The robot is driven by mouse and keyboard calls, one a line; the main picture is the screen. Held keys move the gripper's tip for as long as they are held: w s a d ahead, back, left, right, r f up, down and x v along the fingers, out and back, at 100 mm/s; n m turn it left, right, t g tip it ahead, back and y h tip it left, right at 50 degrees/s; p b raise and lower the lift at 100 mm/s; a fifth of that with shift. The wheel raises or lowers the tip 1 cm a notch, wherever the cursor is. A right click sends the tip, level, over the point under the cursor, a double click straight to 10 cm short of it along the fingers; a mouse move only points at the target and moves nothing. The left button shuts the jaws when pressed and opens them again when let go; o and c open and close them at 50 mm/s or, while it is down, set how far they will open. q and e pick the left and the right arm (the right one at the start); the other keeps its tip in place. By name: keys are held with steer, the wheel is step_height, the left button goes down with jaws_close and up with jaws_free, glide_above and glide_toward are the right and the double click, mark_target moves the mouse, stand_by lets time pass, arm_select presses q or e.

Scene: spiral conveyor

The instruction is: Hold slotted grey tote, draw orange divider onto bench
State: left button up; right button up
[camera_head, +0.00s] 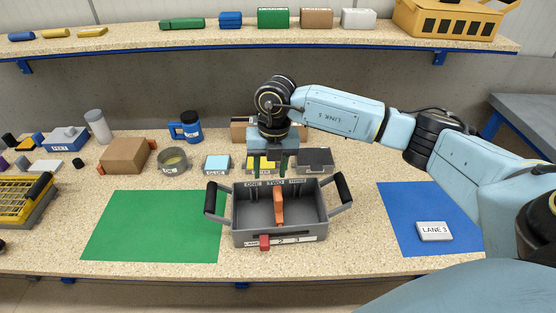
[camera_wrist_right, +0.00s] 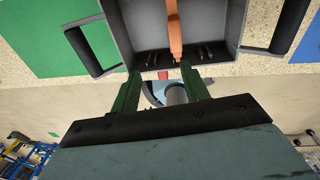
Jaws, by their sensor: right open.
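The grey tote (camera_head: 315,226) stands at the middle front of the bench, with black handles on both sides and slots marked ONE, TWO, THREE. The orange divider (camera_head: 279,206) stands inside it near the middle slot. It also shows in the right wrist view (camera_wrist_right: 175,28). A red piece (camera_head: 264,242) sits at the left of the tote's numbered front strip. My right gripper (camera_head: 270,171) is open and empty, pointing down at the tote's back wall. In the wrist view its green fingers (camera_wrist_right: 161,80) stand apart, close to the divider's end, not around it. My left gripper is out of view.
A green mat (camera_head: 150,226) lies left of the tote, bare. A blue mat (camera_head: 405,205) lies to the right with a LANE 3 block (camera_head: 434,231) on it. Several boxes, a tin (camera_head: 173,160) and a blue mug (camera_head: 187,127) stand behind. A shelf (camera_head: 270,42) runs above.

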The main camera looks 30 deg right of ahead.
mark_target(278, 192)
steer(key=shift+h, duration=0.5)
steer(key=f, duration=0.4)
steer(key=d+f, duration=0.1)
steer(key=f, duration=0.3)
steer(key=d+f+b, duration=0.1)
steer(key=f, duration=0.3)
steer(key=shift+d+f, duration=0.1)
steer(key=shift+f, duration=0.3)
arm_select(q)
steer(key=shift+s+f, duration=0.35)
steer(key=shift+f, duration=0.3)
